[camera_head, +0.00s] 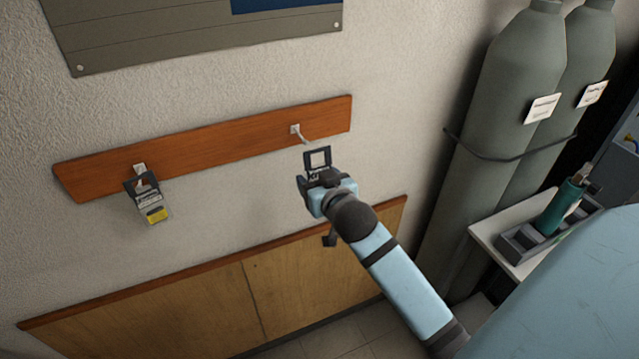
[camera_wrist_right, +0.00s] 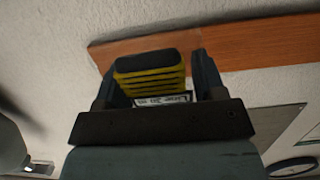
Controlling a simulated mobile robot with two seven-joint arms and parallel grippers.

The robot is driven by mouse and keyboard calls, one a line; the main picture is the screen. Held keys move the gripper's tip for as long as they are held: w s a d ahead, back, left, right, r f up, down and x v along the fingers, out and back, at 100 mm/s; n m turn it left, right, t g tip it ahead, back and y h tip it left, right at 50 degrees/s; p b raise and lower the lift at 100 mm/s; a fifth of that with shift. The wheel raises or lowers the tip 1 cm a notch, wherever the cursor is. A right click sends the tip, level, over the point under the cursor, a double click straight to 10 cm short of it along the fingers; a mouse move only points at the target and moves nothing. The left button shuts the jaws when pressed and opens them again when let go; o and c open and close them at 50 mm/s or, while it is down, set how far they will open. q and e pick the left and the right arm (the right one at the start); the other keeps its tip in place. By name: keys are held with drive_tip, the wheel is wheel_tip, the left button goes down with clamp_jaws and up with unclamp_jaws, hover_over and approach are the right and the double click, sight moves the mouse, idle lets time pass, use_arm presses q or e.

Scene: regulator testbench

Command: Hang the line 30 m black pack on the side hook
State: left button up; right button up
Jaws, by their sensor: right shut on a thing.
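My right gripper (camera_head: 318,181) is shut on the line 30 m black pack, just below and right of the empty hook. The pack's square black hanger frame (camera_head: 318,157) stands up above the jaws and is apart from the hook. In the right wrist view the pack (camera_wrist_right: 150,66) sits between the two fingers, showing a black top, yellow bands and a white label partly hidden by the gripper. The empty pale hook (camera_head: 299,131) sticks out near the right end of the wooden rail. My left gripper is out of view.
The wooden rail (camera_head: 215,146) is fixed to the wall. Another pack with a yellow label (camera_head: 151,208) hangs from its left hook (camera_head: 139,168). Grey gas cylinders (camera_head: 515,95) and a white side table (camera_head: 484,235) stand at the right. Wooden panelling (camera_head: 180,300) lines the lower wall.

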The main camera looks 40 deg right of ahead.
drive_tip(key=shift+x, duration=0.9)
drive_tip(key=r+b+x, duration=0.1)
drive_tip(key=x, duration=0.5)
drive_tip(key=shift+w+f+b, duration=0.3)
drive_tip(key=shift+w+b, duration=0.1)
drive_tip(key=o, duration=1)
